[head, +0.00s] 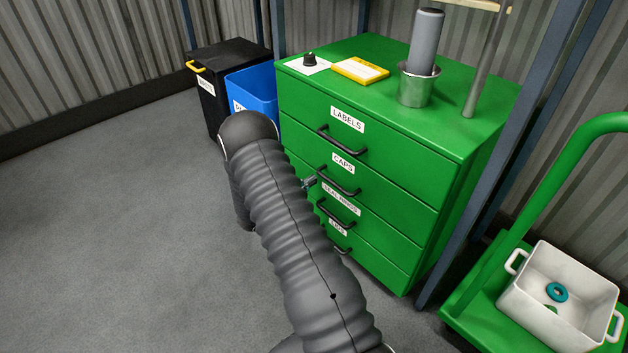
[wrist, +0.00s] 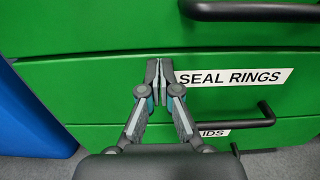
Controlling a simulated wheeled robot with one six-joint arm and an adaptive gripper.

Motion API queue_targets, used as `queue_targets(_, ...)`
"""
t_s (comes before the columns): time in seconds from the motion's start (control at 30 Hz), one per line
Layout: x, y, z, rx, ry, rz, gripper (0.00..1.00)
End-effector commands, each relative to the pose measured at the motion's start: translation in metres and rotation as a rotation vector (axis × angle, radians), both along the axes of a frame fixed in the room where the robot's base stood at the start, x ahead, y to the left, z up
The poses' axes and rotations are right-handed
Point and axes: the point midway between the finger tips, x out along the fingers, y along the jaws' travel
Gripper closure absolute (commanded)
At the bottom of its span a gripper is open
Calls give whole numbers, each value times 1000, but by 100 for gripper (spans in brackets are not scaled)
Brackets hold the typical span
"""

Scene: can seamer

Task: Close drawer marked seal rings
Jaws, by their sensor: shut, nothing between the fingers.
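The drawer marked seal rings (wrist: 90,92) is a green front with a white label (wrist: 236,77) and a black bar handle (wrist: 262,120). In the head view its label (head: 341,203) shows beside my arm, which hides the left part of the front. The front looks flush or nearly flush with its neighbours; I cannot tell if a small gap is left. My gripper (wrist: 160,66) is shut and empty, its tips at the upper part of this front, just left of the label. Contact is not clear. The gripper also shows in the head view (head: 308,183).
The drawers marked labels (head: 400,152) and caps (head: 400,198) are above, the one marked lids below. A blue bin (head: 256,90) and black bin (head: 225,58) stand left. A green trolley with a white tub (head: 530,290) is right. Floor at left is clear.

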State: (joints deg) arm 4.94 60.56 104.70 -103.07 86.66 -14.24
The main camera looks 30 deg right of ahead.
Motion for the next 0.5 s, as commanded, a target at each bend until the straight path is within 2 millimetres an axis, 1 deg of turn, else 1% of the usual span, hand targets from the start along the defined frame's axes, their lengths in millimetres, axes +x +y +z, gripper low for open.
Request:
queue_targets(0.03, 0, 13, -1, 0, 2, 8, 100)
queue_targets(0.1, -2, 29, -1, -1, 4, 10, 100)
queue_targets(0.3, -9, 70, -1, -1, 6, 8, 100)
queue_targets(0.4, -12, 88, -1, -1, 6, 7, 100)
queue_targets(0.5, -14, 100, -1, 0, 6, 5, 100)
